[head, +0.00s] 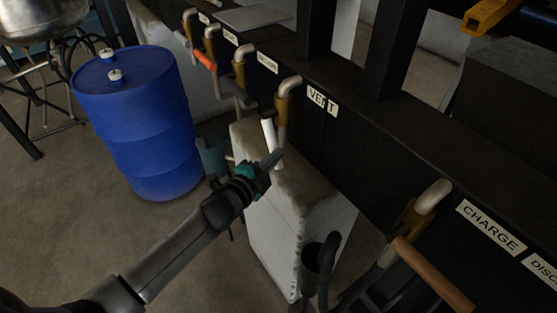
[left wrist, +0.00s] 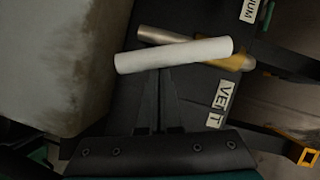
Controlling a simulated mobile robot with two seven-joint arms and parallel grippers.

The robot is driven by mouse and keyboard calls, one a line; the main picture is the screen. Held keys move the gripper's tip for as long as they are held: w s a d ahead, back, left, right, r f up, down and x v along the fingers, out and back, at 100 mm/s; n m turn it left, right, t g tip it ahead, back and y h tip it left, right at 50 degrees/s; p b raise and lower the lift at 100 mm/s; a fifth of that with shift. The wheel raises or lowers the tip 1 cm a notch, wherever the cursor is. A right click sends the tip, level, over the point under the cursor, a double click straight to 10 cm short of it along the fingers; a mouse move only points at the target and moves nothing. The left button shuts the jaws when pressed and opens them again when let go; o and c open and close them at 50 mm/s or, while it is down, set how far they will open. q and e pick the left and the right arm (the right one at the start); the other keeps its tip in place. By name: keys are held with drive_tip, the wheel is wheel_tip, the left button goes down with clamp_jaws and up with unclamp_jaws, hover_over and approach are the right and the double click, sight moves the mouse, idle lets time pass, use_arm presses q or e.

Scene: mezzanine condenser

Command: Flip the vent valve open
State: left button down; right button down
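The vent valve (head: 283,108) is a pipe with a pale elbow and a brass-coloured body, beside the VENT label (head: 322,101). Its white handle (head: 268,132) hangs downward at a slight tilt in the head view. In the left wrist view the white handle (left wrist: 172,54) lies across the picture, with the brass body (left wrist: 238,63) behind its right part. My left gripper (head: 275,158) is at the handle's lower end. Its fingers (left wrist: 160,76) look closed together, with nothing seen between them. Their tips meet the handle's edge in the picture; contact is unclear. My right gripper is out of view.
A blue drum (head: 140,125) stands at left. A worn white box (head: 290,220) stands below the valve. Similar valves line the dark beam, including one with an orange handle (head: 205,60) and the CHARGE valve (head: 422,208). Floor between drum and box is partly open.

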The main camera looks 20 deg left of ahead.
use_arm(q)
drive_tip(key=shift+w+a+f+m+t+b, duration=0.55)
drive_tip(key=shift+m+b, duration=0.35)
drive_tip(key=shift+b, duration=0.8)
drive_tip(key=shift+w+a+f+m+t+b, duration=0.45)
drive_tip(key=shift+a+m+b, duration=0.4)
drive_tip(key=shift+b, duration=0.85)
drive_tip(key=shift+d, duration=0.1)
